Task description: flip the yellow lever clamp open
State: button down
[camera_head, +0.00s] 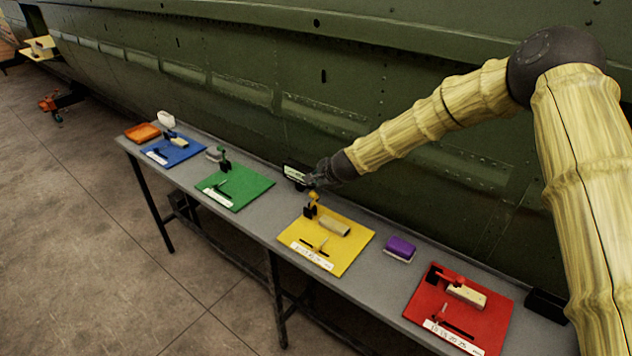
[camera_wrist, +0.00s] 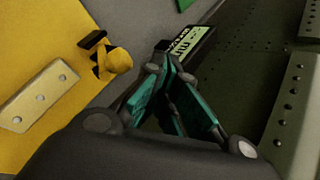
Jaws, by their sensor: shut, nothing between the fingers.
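The yellow lever clamp (camera_head: 312,199) stands near the back edge of the yellow board (camera_head: 352,229) on the grey bench. In the wrist view the clamp (camera_wrist: 117,60) shows as a rounded yellow part with a black piece beside it, left of my fingers. My gripper (camera_head: 312,181) is just behind and above the clamp. In the wrist view the fingers (camera_wrist: 165,62) are shut and empty, apart from the clamp.
The grey bench (camera_head: 268,231) runs along the green fuselage wall (camera_head: 250,90). Blue (camera_head: 180,152), green (camera_head: 240,187) and red (camera_head: 480,318) boards carry similar clamps. A purple-topped block (camera_head: 400,248) sits right of the yellow board. A dark device with a display (camera_head: 294,172) stands behind my gripper.

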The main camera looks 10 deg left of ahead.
jog(key=shift+r+p, duration=0.4)
jog(key=shift+r, duration=0.35)
jog(key=shift+r, duration=0.1)
notch_tip(320, 180, up, 10)
jog(key=s+a+p, duration=0.1)
jog(key=s+p, duration=0.1)
jog(key=p, duration=0.4)
jog(key=shift+s+a+f, duration=0.15)
jog(key=shift+a+f, duration=0.05)
jog(key=shift+f, duration=0.05)
jog(key=shift+f, duration=0.1)
